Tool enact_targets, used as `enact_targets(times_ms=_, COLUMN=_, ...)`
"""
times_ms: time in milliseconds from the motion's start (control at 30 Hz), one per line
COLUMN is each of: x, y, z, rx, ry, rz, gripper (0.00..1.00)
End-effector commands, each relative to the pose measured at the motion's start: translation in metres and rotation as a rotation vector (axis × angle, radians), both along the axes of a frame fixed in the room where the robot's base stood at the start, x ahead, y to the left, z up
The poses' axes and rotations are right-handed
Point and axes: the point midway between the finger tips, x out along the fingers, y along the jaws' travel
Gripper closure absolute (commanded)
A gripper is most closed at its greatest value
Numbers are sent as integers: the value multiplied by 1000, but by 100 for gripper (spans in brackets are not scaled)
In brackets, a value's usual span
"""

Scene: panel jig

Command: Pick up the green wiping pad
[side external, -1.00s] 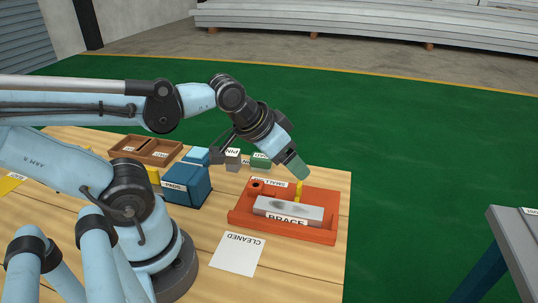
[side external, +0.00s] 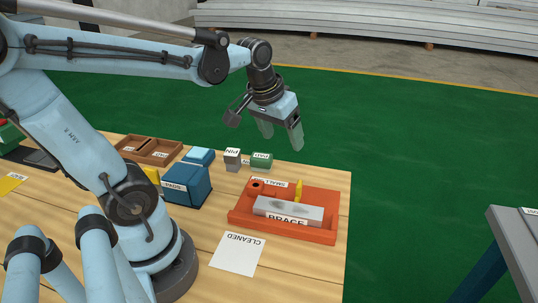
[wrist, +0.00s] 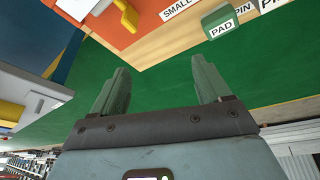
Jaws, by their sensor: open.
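The green wiping pad (side external: 262,161) is a small green block with a PAD label, on the wooden table near its far edge. In the wrist view the pad (wrist: 220,24) shows at the top, right of centre, beyond my fingertips. My gripper (side external: 281,138) has pale green fingers that point down. They are apart and empty, in the air; in the side view they appear above and slightly right of the pad. In the wrist view my gripper (wrist: 163,70) has only green floor between its fingers.
A grey PIN block (side external: 232,157) stands just left of the pad. An orange tray (side external: 240,222) holds a grey brace (side external: 288,209) and a yellow peg (side external: 298,191). A blue PADS box (side external: 188,188) and a brown divided tray (side external: 147,149) stand further left.

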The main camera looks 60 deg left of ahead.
Motion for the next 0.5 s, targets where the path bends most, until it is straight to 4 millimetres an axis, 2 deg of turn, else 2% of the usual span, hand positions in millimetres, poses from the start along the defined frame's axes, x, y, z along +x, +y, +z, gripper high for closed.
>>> enact_targets(times_ms=33, x=6, y=15, z=0, rx=-16, ry=38, rz=60, gripper=23)
enact_targets(times_ms=300, x=17, y=85, z=-11, rx=-111, ry=232, rz=347, gripper=23)
enact_targets(times_ms=500, x=16, y=114, z=-21, rx=-154, ry=311, rz=462, gripper=23)
